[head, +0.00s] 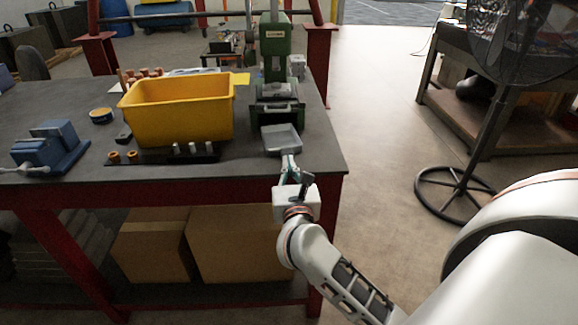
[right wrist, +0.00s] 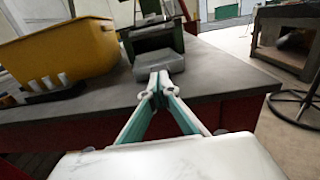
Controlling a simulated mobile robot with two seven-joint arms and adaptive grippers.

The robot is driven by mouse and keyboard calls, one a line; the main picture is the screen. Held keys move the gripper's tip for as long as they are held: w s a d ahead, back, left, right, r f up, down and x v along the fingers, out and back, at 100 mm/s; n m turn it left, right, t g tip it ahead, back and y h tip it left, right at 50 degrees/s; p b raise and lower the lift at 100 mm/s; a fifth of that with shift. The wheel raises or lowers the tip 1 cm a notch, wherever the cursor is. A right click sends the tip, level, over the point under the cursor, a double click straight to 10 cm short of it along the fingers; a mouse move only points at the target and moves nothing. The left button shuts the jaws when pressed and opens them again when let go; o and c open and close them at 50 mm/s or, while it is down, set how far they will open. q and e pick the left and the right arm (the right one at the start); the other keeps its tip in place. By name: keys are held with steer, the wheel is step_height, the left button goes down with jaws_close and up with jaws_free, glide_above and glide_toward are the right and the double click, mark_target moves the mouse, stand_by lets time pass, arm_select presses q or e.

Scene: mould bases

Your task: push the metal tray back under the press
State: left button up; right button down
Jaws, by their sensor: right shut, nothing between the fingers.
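The grey metal tray (head: 281,139) lies on the dark table top just in front of the green press (head: 276,60). The opening in the press base (head: 277,108) is behind the tray. My right gripper (head: 288,161) is shut and empty at the near side of the tray, with its fingertips close to the tray's front edge. In the right wrist view the fingertips (right wrist: 160,76) meet in front of the tray (right wrist: 158,65); I cannot tell whether they touch it. The press base (right wrist: 150,38) stands behind. My left gripper is not in view.
A yellow bin (head: 180,108) stands left of the tray, with a dark rack of small cylinders (head: 165,154) before it. A blue vise (head: 50,147) is at the far left. The table (head: 315,150) is bare right of the tray. A fan (head: 490,110) stands on the floor at right.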

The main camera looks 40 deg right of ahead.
mark_target(286, 150)
steer(key=x, duration=0.7)
steer(key=shift+s, duration=0.1)
steer(key=shift+a, duration=0.1)
